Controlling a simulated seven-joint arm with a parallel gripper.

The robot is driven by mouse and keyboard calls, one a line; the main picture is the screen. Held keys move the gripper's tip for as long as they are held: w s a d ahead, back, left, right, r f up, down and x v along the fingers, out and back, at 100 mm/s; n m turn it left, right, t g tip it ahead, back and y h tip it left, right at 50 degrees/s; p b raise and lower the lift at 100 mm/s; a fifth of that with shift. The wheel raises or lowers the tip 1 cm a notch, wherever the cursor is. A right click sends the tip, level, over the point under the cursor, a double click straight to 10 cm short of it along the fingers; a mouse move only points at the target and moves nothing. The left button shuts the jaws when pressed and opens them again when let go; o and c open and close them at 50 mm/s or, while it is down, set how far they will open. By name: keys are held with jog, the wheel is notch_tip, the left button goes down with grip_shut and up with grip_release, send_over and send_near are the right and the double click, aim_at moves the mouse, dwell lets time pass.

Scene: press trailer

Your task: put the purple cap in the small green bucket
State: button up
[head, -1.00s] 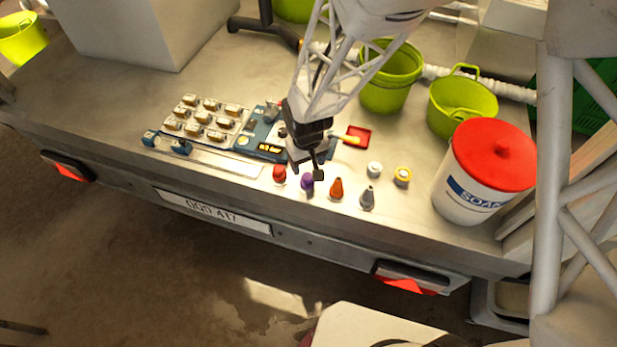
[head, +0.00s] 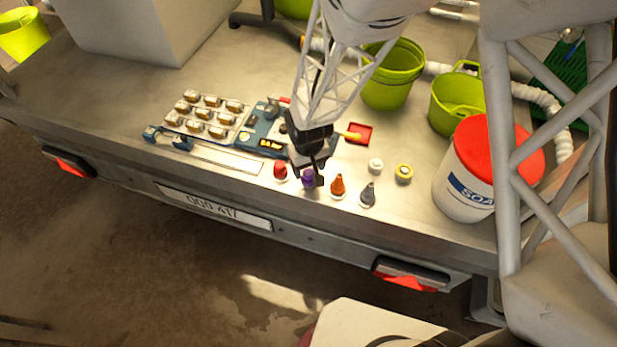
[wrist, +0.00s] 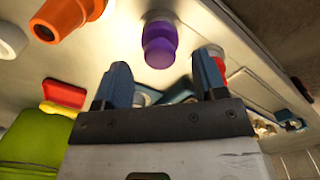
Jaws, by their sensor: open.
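The purple cap (head: 308,180) stands near the table's front edge, in a row between a red cap (head: 280,172) and an orange cap (head: 338,186). My gripper (head: 310,170) is right at the purple cap in the head view and partly covers it. In the wrist view the purple cap (wrist: 160,45) appears just beyond the gap between the open blue fingertips of my gripper (wrist: 162,75), with nothing held. Two green buckets stand at the back: a taller one (head: 390,88) and a lower one with a raised handle (head: 455,112). I cannot tell which is the small one.
A grey cap (head: 368,195) stands right of the orange one. A white soap tub with a red lid (head: 462,190) stands at right. A blue device (head: 262,135) and a red tray (head: 360,133) lie behind the caps. The front edge is close.

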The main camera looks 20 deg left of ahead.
aim_at(309, 172)
jog(key=shift+f, duration=1.6)
jog(key=c, duration=1.1)
jog(key=shift+r, duration=0.15)
jog(key=shift+c, duration=0.2)
jog(key=shift+r, duration=1.8)
jog(key=s+d+r, duration=0.1)
jog(key=s+d, duration=0.8)
jog(key=s, duration=0.3)
jog(key=shift+s+d, duration=0.3)
jog(key=shift+d, duration=0.1)
jog(key=shift+r, duration=0.1)
